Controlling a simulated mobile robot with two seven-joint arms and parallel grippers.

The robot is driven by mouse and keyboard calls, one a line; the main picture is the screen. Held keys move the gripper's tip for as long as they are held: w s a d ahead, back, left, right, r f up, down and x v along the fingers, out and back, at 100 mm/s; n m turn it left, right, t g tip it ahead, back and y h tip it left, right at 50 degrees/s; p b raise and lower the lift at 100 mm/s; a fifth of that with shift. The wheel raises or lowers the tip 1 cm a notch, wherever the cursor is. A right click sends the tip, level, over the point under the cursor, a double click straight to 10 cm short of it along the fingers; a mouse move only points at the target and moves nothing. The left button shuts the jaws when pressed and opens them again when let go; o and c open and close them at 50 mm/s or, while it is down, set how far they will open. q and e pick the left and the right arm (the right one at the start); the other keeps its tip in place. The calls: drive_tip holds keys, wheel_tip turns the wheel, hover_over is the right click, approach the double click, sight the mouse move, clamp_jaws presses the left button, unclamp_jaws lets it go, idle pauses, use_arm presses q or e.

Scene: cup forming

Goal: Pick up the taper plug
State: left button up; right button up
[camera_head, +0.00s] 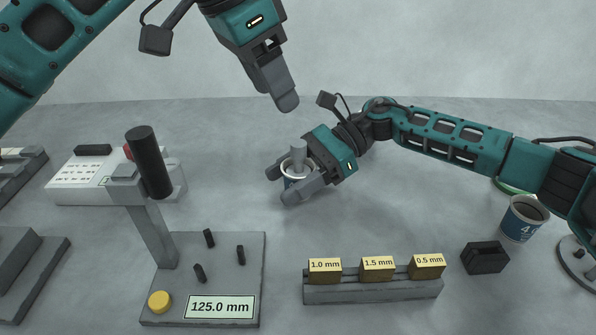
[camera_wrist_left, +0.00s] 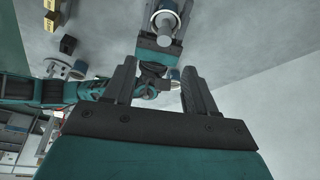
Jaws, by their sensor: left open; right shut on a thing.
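The taper plug (camera_head: 298,156) appears as a grey piece standing up out of the mouth of a white-rimmed cup (camera_head: 289,184). My right gripper (camera_head: 281,186) is shut on this cup, with a finger on either side. My left gripper (camera_head: 280,98) is above and apart from the plug, with its fingers pointing down. In the left wrist view its jaws (camera_wrist_left: 160,78) are spread and empty. The plug (camera_wrist_left: 164,26) and the cup (camera_wrist_left: 166,7) show beyond them at the top. The plug's lower part is hidden inside the cup.
A rack (camera_head: 372,292) with three yellow blocks lies in front. A blue cup (camera_head: 522,220) and black block (camera_head: 485,257) are at right. The middle table is clear.

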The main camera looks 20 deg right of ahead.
use_arm(q)
hover_over(300, 143)
drive_tip(key=s+a, duration=0.1)
drive_tip(key=a, duration=0.1)
wheel_tip(300, 143, down, 5)
drive_tip(key=x, duration=0.5)
drive_tip(key=shift+w+a+f, duration=0.15)
drive_tip(key=shift+w+f, duration=0.05)
drive_tip(key=shift+w, duration=0.1)
clamp_jaws()
